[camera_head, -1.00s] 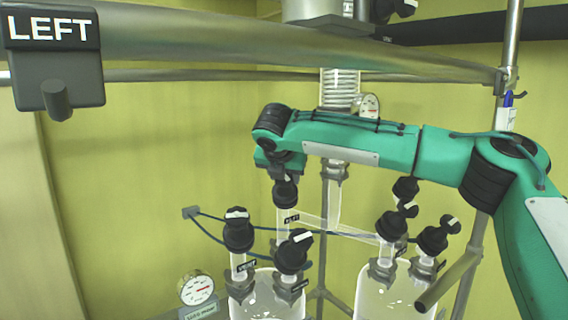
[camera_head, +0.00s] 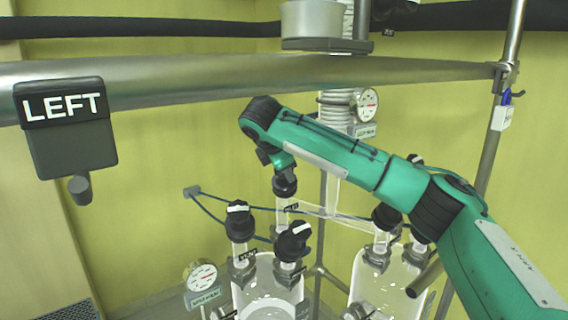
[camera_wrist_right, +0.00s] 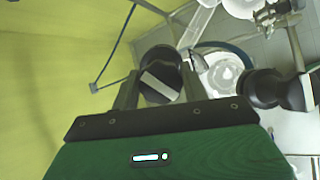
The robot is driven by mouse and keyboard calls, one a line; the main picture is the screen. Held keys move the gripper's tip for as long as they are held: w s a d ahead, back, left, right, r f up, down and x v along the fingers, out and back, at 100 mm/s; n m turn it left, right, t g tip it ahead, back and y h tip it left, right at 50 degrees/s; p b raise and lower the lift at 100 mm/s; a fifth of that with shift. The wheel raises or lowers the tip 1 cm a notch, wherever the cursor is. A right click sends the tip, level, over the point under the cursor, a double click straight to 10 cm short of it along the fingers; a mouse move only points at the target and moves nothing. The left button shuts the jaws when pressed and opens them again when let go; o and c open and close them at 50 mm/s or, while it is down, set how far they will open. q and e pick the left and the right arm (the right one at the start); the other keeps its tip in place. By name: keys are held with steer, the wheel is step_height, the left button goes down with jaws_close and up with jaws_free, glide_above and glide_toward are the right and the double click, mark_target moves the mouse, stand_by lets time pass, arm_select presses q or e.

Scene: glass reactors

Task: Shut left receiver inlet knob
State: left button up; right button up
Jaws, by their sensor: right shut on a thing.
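The left receiver (camera_head: 268,285) is a clear glass vessel with several black knobs on its top. The rear knob (camera_head: 285,187) sits on a glass neck with a small label too small to read surely; in the right wrist view it is a black knob (camera_wrist_right: 160,76) with a pale bar across its face. My right gripper (camera_head: 281,170) has come to it from above; in the wrist view its fingers (camera_wrist_right: 160,88) are on both sides, shut on the knob. Two other knobs, with white marks, stand in front (camera_head: 238,208) and (camera_head: 293,241). My left gripper is not in view.
A second glass vessel (camera_head: 385,285) with black knobs stands to the right, partly behind my right arm. A horizontal steel rail (camera_head: 230,80) with a LEFT sign (camera_head: 70,145) crosses above. A round gauge (camera_head: 201,277) stands left of the receiver.

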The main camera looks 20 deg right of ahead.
steer(key=m+g, duration=0.1)
steer(key=m, duration=0.2)
steer(key=shift+m+p, duration=0.3)
steer(key=shift+m+g, duration=0.3)
steer(key=shift+m, duration=1.2)
steer(key=o, duration=1)
steer(key=b+v, duration=0.3)
steer(key=v, duration=1)
steer(key=shift+s+r, duration=0.25)
steer(key=shift+r, duration=0.05)
